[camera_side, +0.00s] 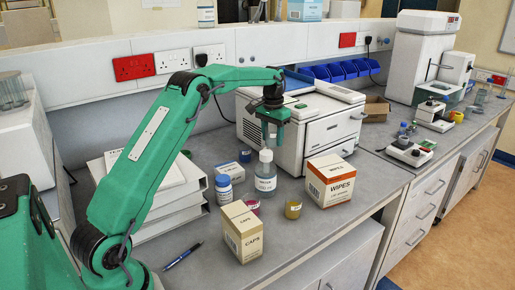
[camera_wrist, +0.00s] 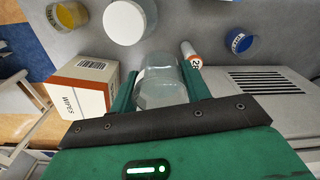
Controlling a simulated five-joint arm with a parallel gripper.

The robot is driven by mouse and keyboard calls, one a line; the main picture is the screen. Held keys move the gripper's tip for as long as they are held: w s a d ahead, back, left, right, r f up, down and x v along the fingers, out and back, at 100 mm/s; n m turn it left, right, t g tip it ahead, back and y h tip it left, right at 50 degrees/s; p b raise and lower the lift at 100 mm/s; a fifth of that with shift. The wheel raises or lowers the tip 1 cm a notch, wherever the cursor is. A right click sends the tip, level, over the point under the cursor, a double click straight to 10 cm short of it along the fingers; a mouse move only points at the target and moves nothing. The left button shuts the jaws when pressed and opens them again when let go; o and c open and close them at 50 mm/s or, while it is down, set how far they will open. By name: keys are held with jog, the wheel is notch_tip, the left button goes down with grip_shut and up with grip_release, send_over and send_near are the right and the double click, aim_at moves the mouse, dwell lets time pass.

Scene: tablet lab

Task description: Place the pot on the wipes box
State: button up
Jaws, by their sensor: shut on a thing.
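My gripper (camera_side: 274,140) is raised over the bench, beside the printer and above the white-capped bottle. In the wrist view its two fingers (camera_wrist: 165,88) are closed around a clear, see-through pot (camera_wrist: 162,82). In the side view the pot is mostly hidden by the fingers. The wipes box (camera_side: 331,181), white with an orange band, stands upright on the bench, lower and to the right of my gripper. It also shows at left in the wrist view (camera_wrist: 86,84). The visible part of its top is bare.
The white-capped bottle (camera_side: 265,176), a yellow pot (camera_side: 293,209), a pink pot (camera_side: 253,205), a blue-lidded bottle (camera_side: 224,190) and a caps box (camera_side: 242,232) stand near. The printer (camera_side: 320,135) is behind. A pen (camera_side: 183,256) lies in front. Bench right of the wipes box is clear.

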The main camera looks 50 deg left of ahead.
jog(key=w+d+r, duration=0.1)
jog(key=d+r, duration=0.2)
jog(key=d, duration=0.6)
jog(key=d+r, duration=0.3)
jog(key=d, duration=0.7)
jog(key=w+d+r, duration=0.1)
jog(key=d+r, duration=0.2)
jog(key=d, duration=0.6)
send_over(325, 168)
jog(key=shift+n, duration=0.3)
notch_tip(325, 168, down, 8)
jog(key=shift+w+r, duration=0.1)
jog(key=shift+r, duration=0.15)
jog(key=shift+f, duration=2)
jog(key=shift+f, duration=0.15)
jog(key=o, duration=1)
